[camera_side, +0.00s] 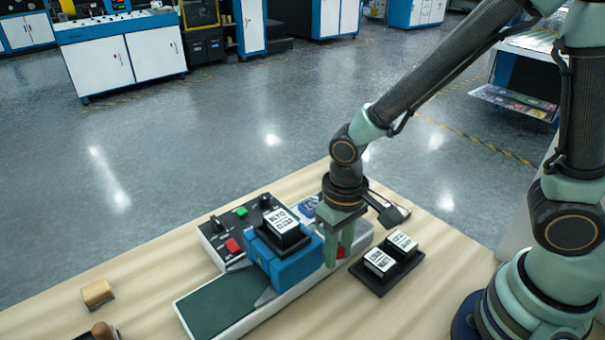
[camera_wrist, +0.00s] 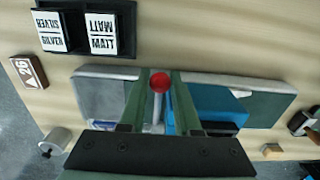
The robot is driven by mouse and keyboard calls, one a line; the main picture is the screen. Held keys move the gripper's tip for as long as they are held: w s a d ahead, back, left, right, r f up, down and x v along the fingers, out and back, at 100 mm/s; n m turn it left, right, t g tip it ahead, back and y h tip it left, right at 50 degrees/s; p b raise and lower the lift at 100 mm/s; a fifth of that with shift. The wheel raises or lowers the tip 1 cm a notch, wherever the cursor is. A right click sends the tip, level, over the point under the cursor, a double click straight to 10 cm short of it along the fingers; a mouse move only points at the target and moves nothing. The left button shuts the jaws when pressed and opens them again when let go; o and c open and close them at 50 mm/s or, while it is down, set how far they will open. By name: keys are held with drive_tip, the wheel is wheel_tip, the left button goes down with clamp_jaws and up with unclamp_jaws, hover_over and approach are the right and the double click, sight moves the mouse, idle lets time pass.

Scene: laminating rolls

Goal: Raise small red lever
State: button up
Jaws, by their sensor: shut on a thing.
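The small red lever shows in the wrist view as a round red knob (camera_wrist: 160,82) on a pale stem between my two green fingers. In the side view, a bit of red (camera_side: 340,252) shows beside the fingers. My gripper (camera_side: 337,256) points down at the right end of the laminating machine. It is shut on the knob, with one finger on each side, as the wrist view (camera_wrist: 159,88) shows. The machine has a blue body (camera_side: 285,268) and a pale base with a dark green bed (camera_side: 212,306). The lever's foot is mostly hidden by the fingers.
A labelled black box (camera_side: 283,232) sits on the blue body. A control panel (camera_side: 236,222) with red and green buttons stands behind it. A wooden block (camera_side: 97,292) lies at the left; table between is clear.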

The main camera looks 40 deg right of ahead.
sight(339, 248)
drive_tip(key=shift+r, duration=2.3)
drive_tip(key=o, duration=0.7)
drive_tip(key=shift+o, duration=0.2)
drive_tip(key=shift+r, duration=2.95)
drive_tip(key=d+r+t, duration=0.5)
drive_tip(key=d+r, duration=0.2)
drive_tip(key=d, duration=0.5)
drive_tip(key=shift+d+r+t, duration=0.25)
drive_tip(key=shift+d+t, duration=0.05)
